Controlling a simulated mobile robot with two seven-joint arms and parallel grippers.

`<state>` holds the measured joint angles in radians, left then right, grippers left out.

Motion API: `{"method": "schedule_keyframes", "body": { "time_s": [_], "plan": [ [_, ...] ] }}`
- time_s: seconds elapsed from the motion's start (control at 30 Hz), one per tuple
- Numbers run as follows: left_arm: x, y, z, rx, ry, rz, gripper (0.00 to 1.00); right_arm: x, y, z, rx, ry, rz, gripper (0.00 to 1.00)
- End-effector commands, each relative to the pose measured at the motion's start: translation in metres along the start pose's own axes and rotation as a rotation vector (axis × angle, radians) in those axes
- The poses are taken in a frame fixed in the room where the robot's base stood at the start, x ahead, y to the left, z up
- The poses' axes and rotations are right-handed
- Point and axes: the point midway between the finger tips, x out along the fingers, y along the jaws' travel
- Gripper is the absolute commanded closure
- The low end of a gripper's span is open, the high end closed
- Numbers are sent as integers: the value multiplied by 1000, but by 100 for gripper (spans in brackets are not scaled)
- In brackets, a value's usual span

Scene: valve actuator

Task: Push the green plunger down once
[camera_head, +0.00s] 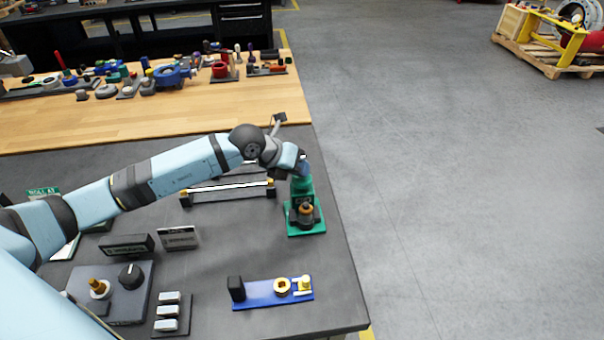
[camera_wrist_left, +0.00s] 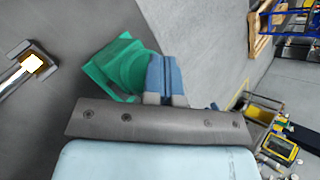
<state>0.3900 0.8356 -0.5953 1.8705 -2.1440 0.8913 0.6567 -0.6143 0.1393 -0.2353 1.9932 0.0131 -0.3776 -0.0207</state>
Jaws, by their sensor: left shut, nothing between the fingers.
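The green device stands near the right edge of the grey table, with a green base plate (camera_head: 306,227) and a dark round part with an orange-brown top (camera_head: 306,211) at its front. Its green upper part (camera_head: 301,187) rises behind that. My left gripper (camera_head: 302,168), with blue fingers, is right at the top of this green part. In the left wrist view the shut fingers (camera_wrist_left: 163,77) are beside the green body (camera_wrist_left: 122,65). The gripper covers the top, so I cannot tell whether the fingers touch the plunger. My right gripper is not in view.
A rail with dark end blocks (camera_head: 228,190) lies left of the green device. A blue plate with brass fittings (camera_head: 262,293) is in front of it. A dark panel with a knob (camera_head: 112,290) is at front left. Open floor lies right of the table.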

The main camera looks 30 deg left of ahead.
Motion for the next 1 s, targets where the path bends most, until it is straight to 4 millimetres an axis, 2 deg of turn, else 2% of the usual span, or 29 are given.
{"method": "schedule_keyframes", "body": {
  "time_s": [0.53, 1.0],
  "plan": [
    [2, 1, -2, -1, 3, 1, 100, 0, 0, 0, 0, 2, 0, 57],
    [-17, -12, 12, -1, 2, 0, 100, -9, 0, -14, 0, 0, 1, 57]
  ]
}}
